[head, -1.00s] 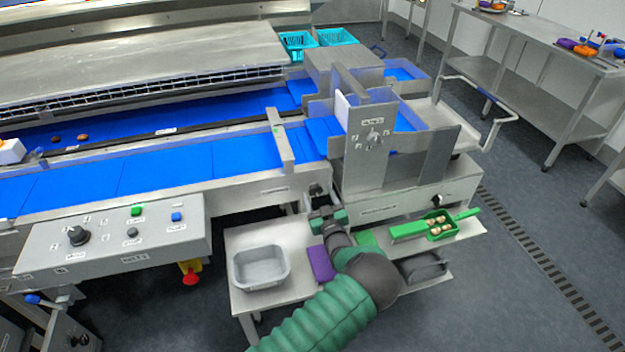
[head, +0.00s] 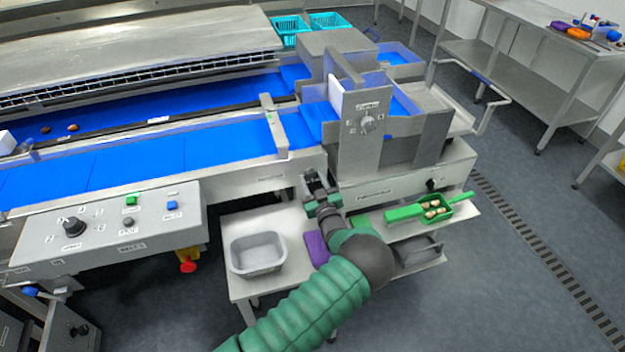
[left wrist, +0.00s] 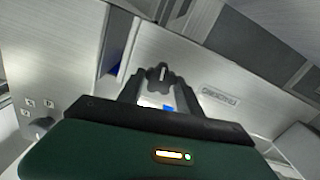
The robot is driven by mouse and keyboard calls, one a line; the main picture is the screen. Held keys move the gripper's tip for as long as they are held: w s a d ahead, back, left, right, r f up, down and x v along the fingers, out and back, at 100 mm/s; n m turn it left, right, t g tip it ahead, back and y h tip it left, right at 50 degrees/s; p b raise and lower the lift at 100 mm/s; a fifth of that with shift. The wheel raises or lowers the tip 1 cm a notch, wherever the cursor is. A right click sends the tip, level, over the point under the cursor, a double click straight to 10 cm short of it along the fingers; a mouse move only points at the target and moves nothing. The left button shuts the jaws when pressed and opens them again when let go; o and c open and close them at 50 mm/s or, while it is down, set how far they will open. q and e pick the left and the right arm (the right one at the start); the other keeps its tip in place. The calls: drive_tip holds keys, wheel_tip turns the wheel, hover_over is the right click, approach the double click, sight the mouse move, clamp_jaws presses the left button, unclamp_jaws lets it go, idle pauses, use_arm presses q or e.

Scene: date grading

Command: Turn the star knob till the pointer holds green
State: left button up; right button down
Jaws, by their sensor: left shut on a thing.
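The dark star knob (left wrist: 160,76) shows in the left wrist view between the fingers of my left gripper (left wrist: 160,88). A light line runs on its front. The fingers are shut on it from both sides. In the head view my left gripper (head: 312,180) is at the lower edge of the conveyor's end, beside the grey machine (head: 398,181), and the knob is mostly hidden there. A small white and blue patch (left wrist: 168,107) shows below the knob in the wrist view. I cannot make out a pointer or a green zone. My right gripper is not in view.
A control panel (head: 100,240) stands at left. A round dial (head: 367,124) is on the machine's upright plate.

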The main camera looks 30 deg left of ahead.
use_arm(q)
drive_tip(key=shift+w+f+m+b, duration=0.1)
drive_tip(key=shift+f+m+b, duration=0.05)
drive_tip(key=shift+m+b, duration=0.75)
drive_tip(key=shift+m, duration=1.1)
drive_tip(key=o, duration=1.4)
drive_tip(key=shift+c, duration=0.2)
